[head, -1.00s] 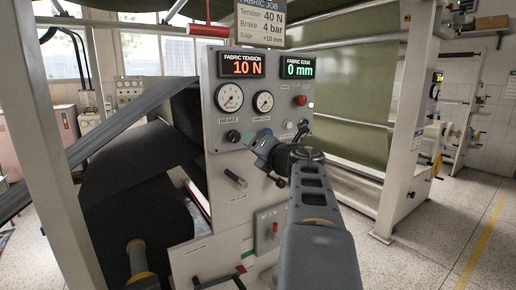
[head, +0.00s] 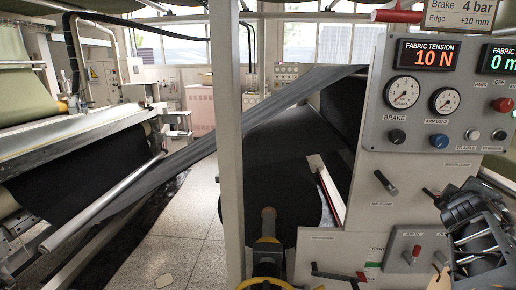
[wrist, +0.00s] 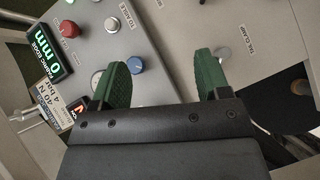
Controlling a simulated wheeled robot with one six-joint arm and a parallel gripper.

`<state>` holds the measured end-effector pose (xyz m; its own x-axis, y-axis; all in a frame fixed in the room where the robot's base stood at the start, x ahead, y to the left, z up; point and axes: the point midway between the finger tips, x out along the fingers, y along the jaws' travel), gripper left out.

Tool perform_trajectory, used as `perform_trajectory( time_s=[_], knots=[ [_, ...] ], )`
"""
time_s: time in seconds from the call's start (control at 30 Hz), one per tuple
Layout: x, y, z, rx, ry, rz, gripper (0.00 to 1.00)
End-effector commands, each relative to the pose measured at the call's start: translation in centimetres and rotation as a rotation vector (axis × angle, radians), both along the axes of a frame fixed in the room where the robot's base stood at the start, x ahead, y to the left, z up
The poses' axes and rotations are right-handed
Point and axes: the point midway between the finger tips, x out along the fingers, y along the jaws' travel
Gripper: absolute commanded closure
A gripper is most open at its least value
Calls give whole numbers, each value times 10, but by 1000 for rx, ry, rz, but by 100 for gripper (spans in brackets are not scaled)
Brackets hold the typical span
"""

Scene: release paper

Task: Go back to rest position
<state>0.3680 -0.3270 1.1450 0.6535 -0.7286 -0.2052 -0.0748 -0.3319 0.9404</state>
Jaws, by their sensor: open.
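My gripper (wrist: 163,72) is open in the wrist view, with two green fingers apart and nothing held between them. It faces the grey control panel at a tilt. A blue knob (wrist: 136,65) shows beside the left finger, and a white button (wrist: 112,24) and a red knob (wrist: 68,29) lie farther up. I cannot tell the gap between fingers and panel. In the head view my arm is folded at the lower right, in front of the control panel (head: 375,215); its fingers are not clear there.
The fabric tension display (head: 427,53) reads 10 N. A white post (head: 228,150) stands in front. Bare floor (head: 190,240) shows between the machines.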

Motion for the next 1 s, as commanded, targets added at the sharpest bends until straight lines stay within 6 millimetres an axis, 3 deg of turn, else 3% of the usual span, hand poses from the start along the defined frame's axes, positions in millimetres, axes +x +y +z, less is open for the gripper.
perform_trajectory(
  time_s=[0.1, 0.23, 0.33, 0.5, 0.7, 1.0],
  knots=[
    [-10, 54, -55, 468, -49, -186, 30],
    [-25, 138, -109, 878, 24, -331, 30],
    [-41, 202, -131, 1089, 132, -385, 30],
    [-64, 287, -136, 1259, 319, -335, 30],
    [-66, 322, -122, 1242, 384, -205, 30],
    [-66, 330, -120, 1231, 402, -171, 30]
  ],
)
